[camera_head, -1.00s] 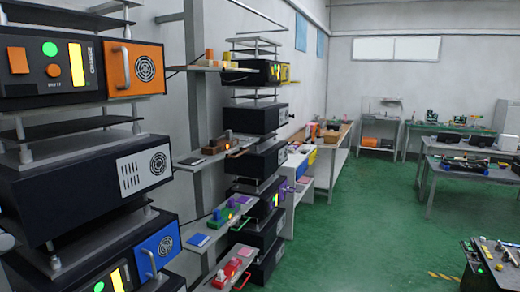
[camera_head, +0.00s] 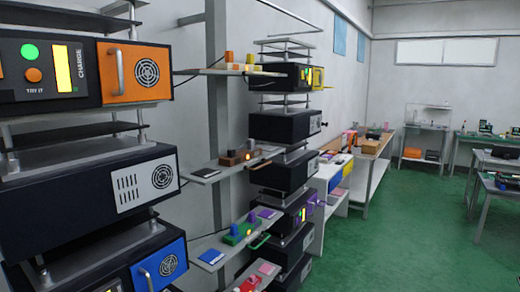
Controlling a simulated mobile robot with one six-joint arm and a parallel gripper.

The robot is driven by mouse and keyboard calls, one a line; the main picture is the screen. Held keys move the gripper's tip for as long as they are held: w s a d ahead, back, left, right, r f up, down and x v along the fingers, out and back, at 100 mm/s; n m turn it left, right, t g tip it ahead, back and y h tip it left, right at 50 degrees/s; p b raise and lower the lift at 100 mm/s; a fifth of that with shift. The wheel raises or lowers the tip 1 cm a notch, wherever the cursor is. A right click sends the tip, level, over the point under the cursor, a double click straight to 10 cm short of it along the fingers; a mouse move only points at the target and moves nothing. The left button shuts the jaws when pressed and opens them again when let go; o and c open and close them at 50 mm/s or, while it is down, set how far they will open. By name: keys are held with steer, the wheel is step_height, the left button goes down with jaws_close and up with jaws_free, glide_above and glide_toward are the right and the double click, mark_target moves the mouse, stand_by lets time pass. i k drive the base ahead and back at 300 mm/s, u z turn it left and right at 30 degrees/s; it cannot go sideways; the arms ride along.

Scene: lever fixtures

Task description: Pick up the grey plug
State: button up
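I cannot pick out a plug that is clearly grey. A small dark greyish piece (camera_head: 251,144) stands by the brown block (camera_head: 236,157) on the middle side shelf, too small to name surely. Purple and blue pegs (camera_head: 252,217) stand on or beside the green block (camera_head: 238,234) on the shelf below. Orange pegs (camera_head: 229,57) stand on the top shelf. A reddish block (camera_head: 250,283) is partly cut off at the bottom edge. My gripper is not in view.
A rack of dark units stands close on the left, with an orange panel (camera_head: 145,72) and a blue panel (camera_head: 160,268) with protruding handles. A second rack with a yellow panel (camera_head: 317,77) stands behind the shelves. Green floor (camera_head: 400,240) is open to the right.

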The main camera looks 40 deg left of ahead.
mark_target(250, 144)
steer(key=i, duration=3.8)
steer(key=u, duration=1.45)
